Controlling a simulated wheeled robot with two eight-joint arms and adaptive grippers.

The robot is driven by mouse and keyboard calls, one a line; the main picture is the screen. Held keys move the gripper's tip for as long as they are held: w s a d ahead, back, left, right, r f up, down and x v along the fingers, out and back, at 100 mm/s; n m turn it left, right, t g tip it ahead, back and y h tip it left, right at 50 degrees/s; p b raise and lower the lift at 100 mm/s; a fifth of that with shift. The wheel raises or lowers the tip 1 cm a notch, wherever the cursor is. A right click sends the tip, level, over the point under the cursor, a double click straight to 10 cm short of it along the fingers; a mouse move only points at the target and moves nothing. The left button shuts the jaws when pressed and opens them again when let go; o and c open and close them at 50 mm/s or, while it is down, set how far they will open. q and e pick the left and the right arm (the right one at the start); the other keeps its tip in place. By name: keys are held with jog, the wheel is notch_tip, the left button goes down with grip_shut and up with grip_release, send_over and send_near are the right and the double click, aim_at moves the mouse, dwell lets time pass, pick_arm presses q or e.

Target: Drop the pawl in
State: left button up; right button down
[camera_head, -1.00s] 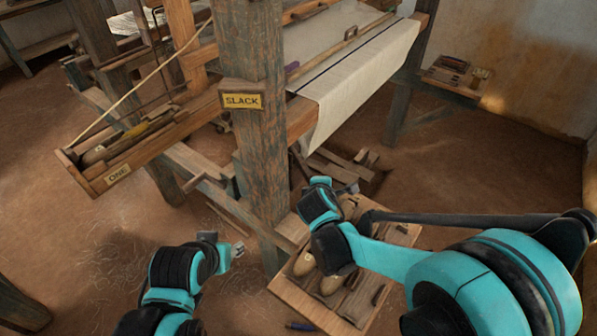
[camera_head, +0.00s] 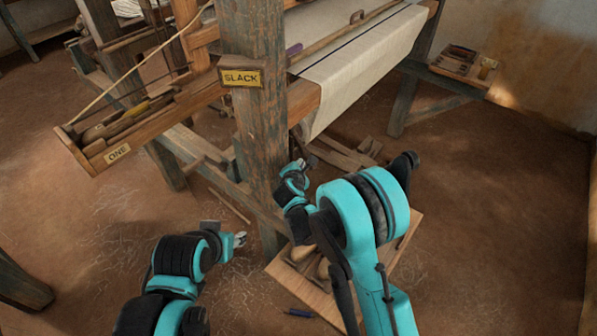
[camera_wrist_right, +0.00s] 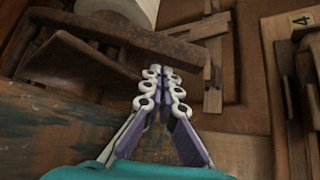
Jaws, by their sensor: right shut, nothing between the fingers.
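My right gripper (camera_wrist_right: 160,73) is shut and empty. In the head view it (camera_head: 304,163) is beside the right side of the SLACK post (camera_head: 262,130), below the cloth-covered beam. In the right wrist view a rusty brown bar (camera_wrist_right: 125,38), possibly the pawl, lies just beyond the fingertips, with a dark plate (camera_wrist_right: 75,62) to its left. I cannot tell whether the fingertips touch it. A pale roll (camera_wrist_right: 125,8) shows behind the bar. My left gripper (camera_head: 239,239) hangs low, left of the post, and its finger opening is unclear.
A wooden tray (camera_head: 315,298) stands below my right arm, partly hidden by it. A box labelled ONE (camera_head: 115,155) juts out left of the post. White cloth (camera_head: 365,65) covers the front beam. A small tool tray (camera_head: 465,66) is at the back right. Bare floor lies right.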

jog(key=shift+x, duration=0.75)
jog(key=r+p, duration=0.1)
jog(key=r, duration=0.1)
jog(key=s+d+r+n+g+h+p, duration=0.1)
jog(key=r+p, duration=0.1)
jog(key=d+r+n+g+h+p, duration=0.1)
jog(key=r, duration=0.1)
jog(key=shift+s+d, duration=0.25)
jog(key=shift+s, duration=0.15)
jog(key=shift+s+d+r+h+p, duration=0.15)
jog(key=shift+r+h+p, duration=0.15)
jog(key=shift+r+p, duration=0.15)
jog(key=shift+g, duration=0.4)
